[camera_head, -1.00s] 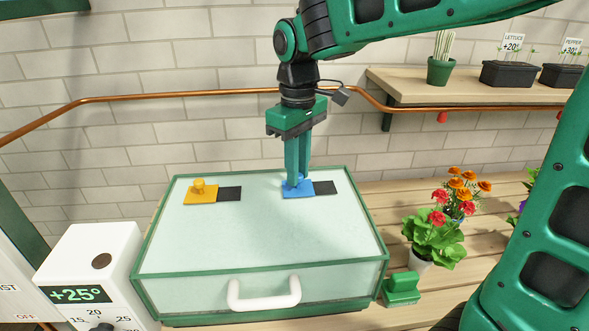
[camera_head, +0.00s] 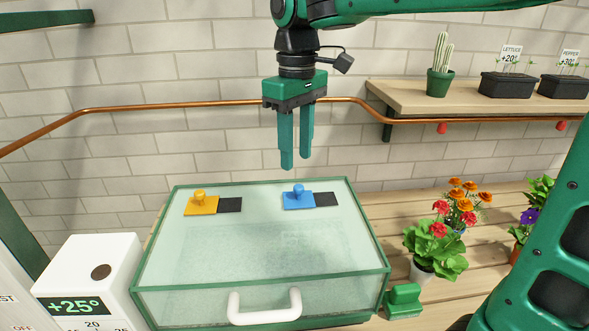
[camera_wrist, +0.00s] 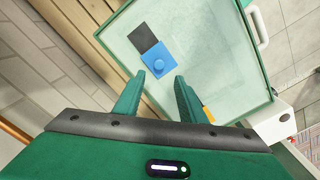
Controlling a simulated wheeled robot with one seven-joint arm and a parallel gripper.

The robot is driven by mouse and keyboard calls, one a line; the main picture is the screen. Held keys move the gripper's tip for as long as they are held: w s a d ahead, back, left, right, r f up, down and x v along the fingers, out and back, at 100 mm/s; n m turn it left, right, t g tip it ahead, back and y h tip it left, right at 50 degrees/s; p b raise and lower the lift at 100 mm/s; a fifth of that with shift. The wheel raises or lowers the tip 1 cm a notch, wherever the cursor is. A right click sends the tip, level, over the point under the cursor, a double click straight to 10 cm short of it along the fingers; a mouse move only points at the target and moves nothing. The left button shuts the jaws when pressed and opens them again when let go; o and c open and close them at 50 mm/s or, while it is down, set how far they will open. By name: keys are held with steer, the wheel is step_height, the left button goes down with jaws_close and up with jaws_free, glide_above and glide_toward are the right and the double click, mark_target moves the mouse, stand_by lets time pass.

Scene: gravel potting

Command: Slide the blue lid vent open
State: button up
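The blue lid vent (camera_head: 298,199) is a flat blue slide with a round knob, on the right part of the glass lid (camera_head: 270,245). A dark square (camera_head: 326,199) shows beside it on its right. In the wrist view the blue vent (camera_wrist: 159,64) and the dark square (camera_wrist: 142,37) lie beyond my fingertips. My gripper (camera_head: 296,160) hangs above and behind the vent, clear of the knob. Its two fingers are apart with nothing between them; in the wrist view the gripper (camera_wrist: 158,82) is also empty.
A yellow vent (camera_head: 201,204) with a dark square (camera_head: 229,205) sits on the lid's left. The box has a white handle (camera_head: 264,306). A white +25° control box (camera_head: 95,265) stands left; potted flowers (camera_head: 440,245) stand right. A shelf (camera_head: 460,92) holds plants behind.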

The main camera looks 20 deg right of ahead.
step_height(320, 180, up, 4)
steer(key=shift+f, duration=0.25)
steer(key=shift+d, duration=0.1)
steer(key=s+d+f+m, duration=0.3)
steer(key=s+d+f, duration=0.1)
steer(key=d, duration=0.4)
steer(key=s+d+f+m, duration=0.4)
steer(key=d, duration=0.4)
steer(key=s+d+f+m, duration=0.3)
steer(key=s+d+f, duration=0.1)
steer(key=s, duration=0.3)
steer(key=s+d+f+m, duration=0.3)
steer(key=s+d+f, duration=0.2)
steer(key=s, duration=0.3)
steer(key=shift+s+d+f+m, duration=0.2)
steer(key=shift+d+f+m, duration=0.1)
steer(key=shift+f, duration=0.6)
